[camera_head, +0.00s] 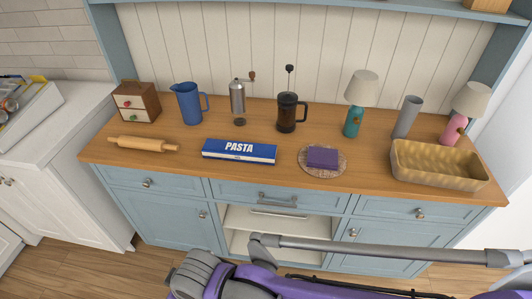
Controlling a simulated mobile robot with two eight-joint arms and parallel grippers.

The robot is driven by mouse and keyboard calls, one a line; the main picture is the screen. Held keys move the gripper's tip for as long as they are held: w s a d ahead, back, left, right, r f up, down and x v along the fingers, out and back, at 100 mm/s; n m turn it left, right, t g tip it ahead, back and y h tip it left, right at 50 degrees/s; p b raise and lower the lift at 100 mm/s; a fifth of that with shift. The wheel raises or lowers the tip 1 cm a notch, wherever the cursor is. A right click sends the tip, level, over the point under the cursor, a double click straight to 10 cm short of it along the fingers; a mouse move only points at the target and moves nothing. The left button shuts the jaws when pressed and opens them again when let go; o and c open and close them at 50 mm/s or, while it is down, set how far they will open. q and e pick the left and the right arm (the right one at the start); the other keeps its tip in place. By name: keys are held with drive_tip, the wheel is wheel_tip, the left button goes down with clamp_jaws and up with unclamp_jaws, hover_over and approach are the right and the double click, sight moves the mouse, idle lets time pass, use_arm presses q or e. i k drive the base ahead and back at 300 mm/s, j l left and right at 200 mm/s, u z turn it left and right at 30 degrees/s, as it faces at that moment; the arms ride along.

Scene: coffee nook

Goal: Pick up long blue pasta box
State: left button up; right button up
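The long blue pasta box (239,152) lies flat on the wooden counter (190,165), near its front edge and left of the middle. It has a white front side, and its top reads "PASTA" in white letters. Nothing touches it or covers it. Neither of my grippers shows in the head view. Grey and purple links of one of my arms cross the bottom of the picture from the right, in front of the cabinet and below the counter top. No fingertips can be made out on them.
A rolling pin (143,144) lies left of the box, and a plate (318,170) with a purple cloth sits right of it. Behind stand a blue jug (188,103), a grinder (238,103) and a French press (288,112). A basket (437,165) is at the right.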

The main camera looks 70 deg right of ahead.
sight(214, 149)
drive_tip(key=k+j+z, duration=0.15)
drive_tip(key=z, duration=1.95)
drive_tip(key=i+l, duration=0.15)
drive_tip(key=l, duration=0.3)
drive_tip(key=i+l+u, duration=0.1)
drive_tip(key=l, duration=0.35)
drive_tip(key=i+l, duration=0.15)
drive_tip(key=l, duration=0.3)
drive_tip(key=i+l+u, duration=0.1)
drive_tip(key=l, duration=0.35)
drive_tip(key=j+u, duration=0.1)
drive_tip(key=u, duration=0.3)
drive_tip(key=i+u, duration=0.1)
drive_tip(key=u, duration=0.25)
drive_tip(key=j+u, duration=0.15)
drive_tip(key=u, duration=0.25)
drive_tip(key=i+u, duration=0.1)
drive_tip(key=u, duration=0.25)
drive_tip(key=i+j, duration=0.1)
drive_tip(key=i+u, duration=0.05)
drive_tip(key=i, duration=0.05)
